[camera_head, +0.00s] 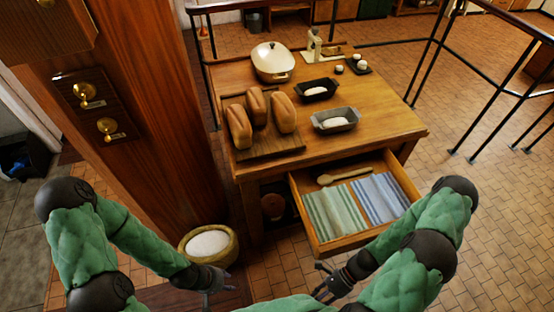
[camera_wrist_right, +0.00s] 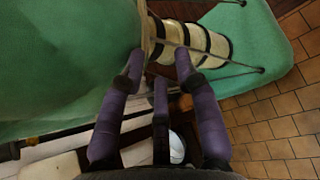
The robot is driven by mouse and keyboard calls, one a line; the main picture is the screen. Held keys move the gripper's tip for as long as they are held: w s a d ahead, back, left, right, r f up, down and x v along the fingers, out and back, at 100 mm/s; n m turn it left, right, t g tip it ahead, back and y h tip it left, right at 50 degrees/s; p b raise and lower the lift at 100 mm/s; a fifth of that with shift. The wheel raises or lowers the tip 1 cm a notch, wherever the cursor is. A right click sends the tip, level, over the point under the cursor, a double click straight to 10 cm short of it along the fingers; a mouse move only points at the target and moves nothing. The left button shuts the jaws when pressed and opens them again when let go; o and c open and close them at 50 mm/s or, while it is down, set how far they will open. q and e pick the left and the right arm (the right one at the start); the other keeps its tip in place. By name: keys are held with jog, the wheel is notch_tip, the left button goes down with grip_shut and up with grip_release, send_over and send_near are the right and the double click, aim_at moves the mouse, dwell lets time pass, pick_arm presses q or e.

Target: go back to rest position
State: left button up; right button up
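The wooden table (camera_head: 385,120) carries bread loaves (camera_head: 256,107), loaf tins (camera_head: 335,120) and a cream pot (camera_head: 273,62). Its drawer (camera_head: 345,243) stands open with folded cloths and a wooden spoon. A bowl of white contents (camera_head: 208,244) stands by a wooden post (camera_head: 150,110).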

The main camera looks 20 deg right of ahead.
jog(key=w+a+r+n+t+h, duration=0.1)
jog(key=w+a+n+t+h, duration=0.1)
jog(key=w+a+n+h, duration=0.5)
jog(key=w+a+r+n+t, duration=0.1)
jog(key=w+a+n+t, duration=0.1)
jog(key=w+n, duration=0.65)
notch_tip(320, 180, down, 10)
jog(key=s+n+b, duration=0.2)
jog(key=b, duration=0.8)
jog(key=shift+s+d, duration=0.3)
jog(key=shift+s, duration=0.05)
jog(key=shift+r, duration=0.25)
